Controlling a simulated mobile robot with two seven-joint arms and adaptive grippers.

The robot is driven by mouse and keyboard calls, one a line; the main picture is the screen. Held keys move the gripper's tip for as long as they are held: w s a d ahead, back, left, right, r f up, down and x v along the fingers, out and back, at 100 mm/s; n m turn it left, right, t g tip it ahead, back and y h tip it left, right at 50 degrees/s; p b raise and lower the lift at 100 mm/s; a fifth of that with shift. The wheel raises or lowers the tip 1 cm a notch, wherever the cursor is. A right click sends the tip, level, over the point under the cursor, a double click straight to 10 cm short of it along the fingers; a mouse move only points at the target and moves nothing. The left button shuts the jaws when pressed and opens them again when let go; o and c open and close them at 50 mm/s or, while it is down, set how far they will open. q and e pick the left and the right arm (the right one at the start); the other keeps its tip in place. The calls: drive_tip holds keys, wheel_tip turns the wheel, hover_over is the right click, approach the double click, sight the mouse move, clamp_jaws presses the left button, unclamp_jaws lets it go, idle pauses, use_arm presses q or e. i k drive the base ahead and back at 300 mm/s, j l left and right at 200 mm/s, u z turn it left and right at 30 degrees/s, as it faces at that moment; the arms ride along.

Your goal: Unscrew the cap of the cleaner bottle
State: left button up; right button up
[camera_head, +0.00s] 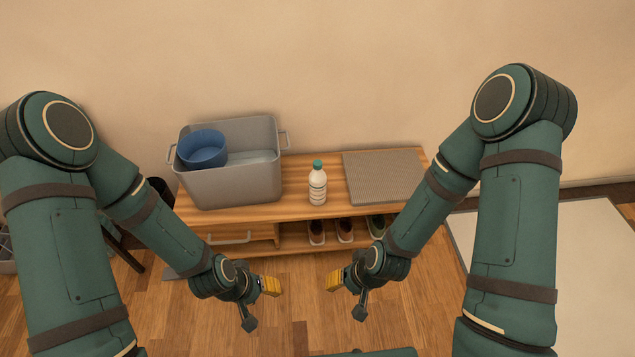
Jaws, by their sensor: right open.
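The cleaner bottle (317,187) is white and stands upright on the wooden bench. Its green cap (317,165) is on top of it. My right gripper (345,297) is open and empty, in front of the bench and below the bottle in the picture. My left gripper (260,301) is also in front of the bench, a little left of the bottle; its jaws are too small and turned to tell their state. Neither gripper touches the bottle or the cap.
Floor in front is clear.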

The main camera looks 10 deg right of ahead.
sight(318, 179)
drive_tip(key=i+j, duration=0.15)
drive_tip(key=j, duration=0.25)
drive_tip(key=i+j, duration=0.15)
drive_tip(key=j, duration=0.25)
drive_tip(key=i+j+z, duration=0.2)
drive_tip(key=j, duration=0.2)
drive_tip(key=j+z, duration=0.2)
drive_tip(key=j, duration=0.2)
drive_tip(key=i+z, duration=0.2)
drive_tip(key=z, duration=0.2)
drive_tip(key=i+z, duration=0.15)
drive_tip(key=z, duration=0.25)
drive_tip(key=i+j, duration=0.1)
